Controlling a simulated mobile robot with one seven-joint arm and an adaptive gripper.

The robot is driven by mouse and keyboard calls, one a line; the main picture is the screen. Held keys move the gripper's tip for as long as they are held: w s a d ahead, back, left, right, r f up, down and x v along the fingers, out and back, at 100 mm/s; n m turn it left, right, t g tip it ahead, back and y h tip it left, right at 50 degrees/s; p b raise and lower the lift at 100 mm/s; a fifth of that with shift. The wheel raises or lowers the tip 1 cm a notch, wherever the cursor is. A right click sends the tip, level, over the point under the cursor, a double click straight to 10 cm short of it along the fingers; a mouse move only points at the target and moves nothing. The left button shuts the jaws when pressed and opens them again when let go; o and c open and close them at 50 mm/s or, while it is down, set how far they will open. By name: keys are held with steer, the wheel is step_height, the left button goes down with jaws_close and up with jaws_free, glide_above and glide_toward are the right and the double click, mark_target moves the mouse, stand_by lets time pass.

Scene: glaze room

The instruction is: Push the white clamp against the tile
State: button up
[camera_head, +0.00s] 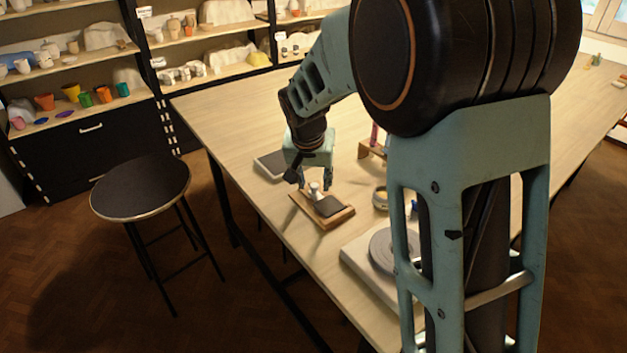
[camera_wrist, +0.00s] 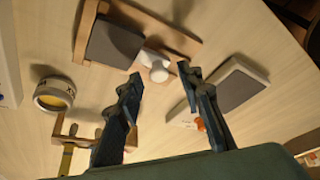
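The white clamp (camera_head: 314,190), with a round knob, stands on a wooden board (camera_head: 299,204) on the table. The dark grey tile (camera_head: 327,207) lies on the same board, just beside the clamp. In the wrist view the clamp (camera_wrist: 153,66) sits close to the edge of the tile (camera_wrist: 114,44); I cannot tell whether they touch. My gripper (camera_head: 315,184) points down at the board's far end. Its two fingers (camera_wrist: 161,74) are apart, one on either side of the clamp in the wrist view, with nothing held between them.
A grey slab with a pale frame (camera_head: 271,164) lies behind the board. A small round tin (camera_head: 381,199) and a small wooden stand (camera_head: 371,151) are to the right. A grey turntable (camera_head: 386,250) is nearer. A black stool (camera_head: 141,187) stands left of the table.

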steer(key=v, duration=1.2)
steer(key=shift+w+r, duration=0.1)
